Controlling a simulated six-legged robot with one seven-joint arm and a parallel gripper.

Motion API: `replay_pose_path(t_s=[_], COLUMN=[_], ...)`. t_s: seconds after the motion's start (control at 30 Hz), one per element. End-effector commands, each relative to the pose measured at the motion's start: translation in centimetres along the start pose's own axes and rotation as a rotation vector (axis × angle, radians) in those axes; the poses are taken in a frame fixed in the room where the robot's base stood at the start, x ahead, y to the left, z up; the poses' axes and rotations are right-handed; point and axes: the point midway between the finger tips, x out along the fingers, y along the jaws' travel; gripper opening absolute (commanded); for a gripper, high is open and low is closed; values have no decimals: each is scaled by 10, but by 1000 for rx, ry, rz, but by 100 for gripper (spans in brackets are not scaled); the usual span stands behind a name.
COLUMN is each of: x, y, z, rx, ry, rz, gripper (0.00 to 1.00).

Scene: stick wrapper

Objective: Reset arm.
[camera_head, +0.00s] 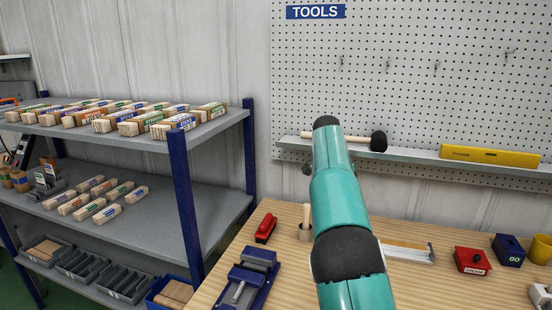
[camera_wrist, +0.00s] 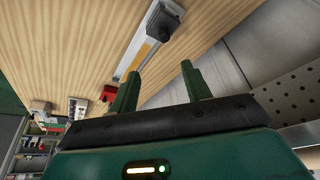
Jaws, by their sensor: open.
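My arm, teal with black joints, reaches up over the wooden workbench (camera_head: 290,220) in the head view and hides part of the bench and wall shelf. My gripper is hidden in the head view. In the wrist view my gripper (camera_wrist: 155,88) shows two green fingers standing apart with nothing between them. Beyond the fingers are the wooden bench top (camera_wrist: 60,50) and a long pale and yellow tool (camera_wrist: 148,42), apart from the fingers.
A blue vise (camera_head: 245,280), red stapler-like item (camera_head: 266,228), red box (camera_head: 471,261), blue box (camera_head: 509,250) and yellow cup (camera_head: 540,249) stand on the bench. A mallet (camera_head: 378,141) and yellow level (camera_head: 490,156) lie on the wall shelf. Shelving (camera_head: 182,200) with wrapped stick bundles stands left.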

Motion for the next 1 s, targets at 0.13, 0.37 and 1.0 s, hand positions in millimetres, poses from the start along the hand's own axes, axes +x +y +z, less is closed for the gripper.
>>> replay_pose_path(t_s=[0.13, 0.37, 1.0], x=[-28, -64, -115], y=[38, 100, 269], z=[-9, 4, 155], rx=[-43, -173, -698], ry=[-52, -118, -71], rz=[-55, -161, -429], gripper=[48, 48, 48])
